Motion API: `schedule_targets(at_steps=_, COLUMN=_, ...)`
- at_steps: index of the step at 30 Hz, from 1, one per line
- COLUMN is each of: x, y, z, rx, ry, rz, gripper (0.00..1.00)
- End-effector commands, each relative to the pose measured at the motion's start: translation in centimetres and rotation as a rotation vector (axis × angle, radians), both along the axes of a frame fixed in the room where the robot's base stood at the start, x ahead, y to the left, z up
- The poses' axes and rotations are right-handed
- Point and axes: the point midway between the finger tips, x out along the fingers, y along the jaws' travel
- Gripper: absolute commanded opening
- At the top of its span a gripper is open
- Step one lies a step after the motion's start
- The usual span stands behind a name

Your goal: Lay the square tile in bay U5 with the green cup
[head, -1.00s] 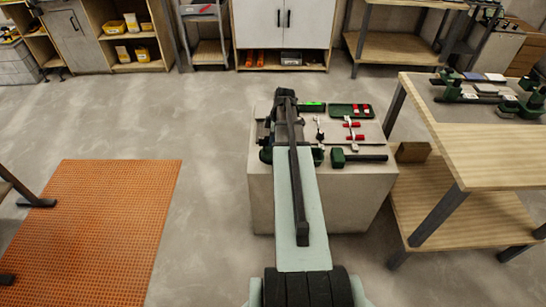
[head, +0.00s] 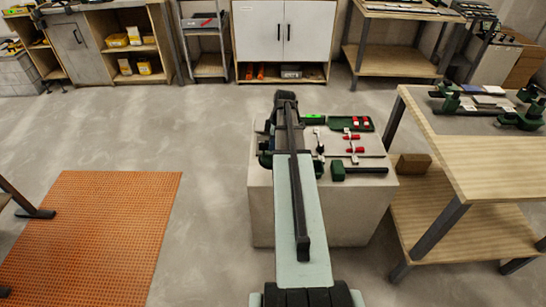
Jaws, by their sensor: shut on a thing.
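My arm reaches forward over a pale block-shaped stand (head: 350,215), and its dark far end lies above the stand's left side. My gripper's fingers are hidden behind the arm, so what they hold does not show. A dark green and black thing shows partly at the arm's left edge; I cannot tell what it is. Small flat pale pieces (head: 487,89) lie among dark green holders (head: 449,98) on the right-hand table. I cannot tell which is the square tile. No bay label is readable, and I cannot make out the green cup.
On the stand are a green tray (head: 338,124) with red-and-white pieces, red-handled tools (head: 352,137), a green-and-black tool (head: 338,171) and a bright green bar (head: 314,118). The wooden table (head: 480,160) stands close on the right. An orange mat (head: 95,235) lies left; floor between is clear.

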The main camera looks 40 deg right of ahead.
Motion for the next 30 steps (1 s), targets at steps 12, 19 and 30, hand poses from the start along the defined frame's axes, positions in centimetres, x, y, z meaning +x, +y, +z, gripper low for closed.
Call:
schedule_targets(at_steps=12, x=11.7, y=-11.1, z=1.0, rx=-0.013, ry=-0.015, rz=0.002, gripper=0.00)
schedule_targets(at_steps=19, x=18.0, y=-17.0, z=1.4, rx=-0.013, ry=-0.014, rz=0.002, gripper=0.00)
schedule_targets(at_steps=30, x=23.5, y=-22.3, z=1.5, rx=-0.004, ry=-0.005, rz=0.002, gripper=0.00)
